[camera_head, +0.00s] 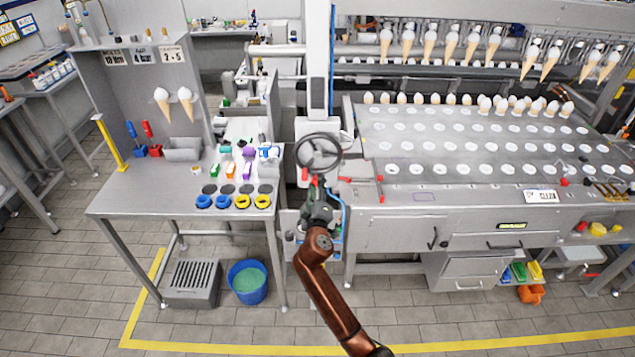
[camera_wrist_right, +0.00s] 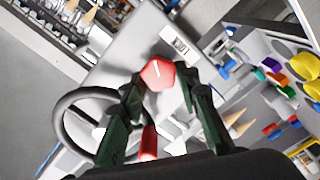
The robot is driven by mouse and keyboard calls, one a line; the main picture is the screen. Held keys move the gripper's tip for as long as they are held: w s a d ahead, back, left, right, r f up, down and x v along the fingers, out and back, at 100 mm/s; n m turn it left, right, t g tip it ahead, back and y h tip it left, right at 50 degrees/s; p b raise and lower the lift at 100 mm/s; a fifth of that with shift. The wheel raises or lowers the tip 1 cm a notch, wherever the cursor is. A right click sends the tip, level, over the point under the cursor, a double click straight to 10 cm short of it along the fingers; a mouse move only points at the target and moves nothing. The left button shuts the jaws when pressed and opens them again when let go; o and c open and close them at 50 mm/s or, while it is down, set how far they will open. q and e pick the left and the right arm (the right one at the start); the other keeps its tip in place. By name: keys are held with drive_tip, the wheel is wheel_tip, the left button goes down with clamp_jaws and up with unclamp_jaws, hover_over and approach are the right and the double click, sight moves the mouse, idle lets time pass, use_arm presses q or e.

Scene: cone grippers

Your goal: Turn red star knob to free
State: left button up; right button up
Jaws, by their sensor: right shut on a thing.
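The red star knob (camera_wrist_right: 157,73) shows in the right wrist view, on a grey panel, with a short white mark on its face. My right gripper (camera_wrist_right: 160,80) is shut on it, one dark green finger on each side. In the head view my right gripper (camera_head: 315,192) is below the black handwheel, and its fingers and arm largely hide the knob. A small white label (camera_wrist_right: 180,46) with dark print is beside the knob; I cannot read it. My left gripper is in neither view.
The black handwheel (camera_head: 318,152) is close above my gripper; its rim (camera_wrist_right: 62,118) and a red handle (camera_wrist_right: 149,142) are close in the wrist view. A table (camera_head: 150,200) with coloured parts stands left. The cone machine (camera_head: 400,240) stands right.

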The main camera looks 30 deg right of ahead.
drive_tip(key=n+p, duration=0.1)
drive_tip(key=n, duration=0.1)
drive_tip(key=shift+a+r+n+p, duration=0.1)
drive_tip(key=shift+a+n+p, duration=0.05)
drive_tip(key=shift+n+p, duration=1.15)
drive_tip(key=shift+n, duration=0.9)
drive_tip(key=shift+f, duration=0.2)
drive_tip(key=o, duration=1.1)
drive_tip(key=shift+v, duration=3.95)
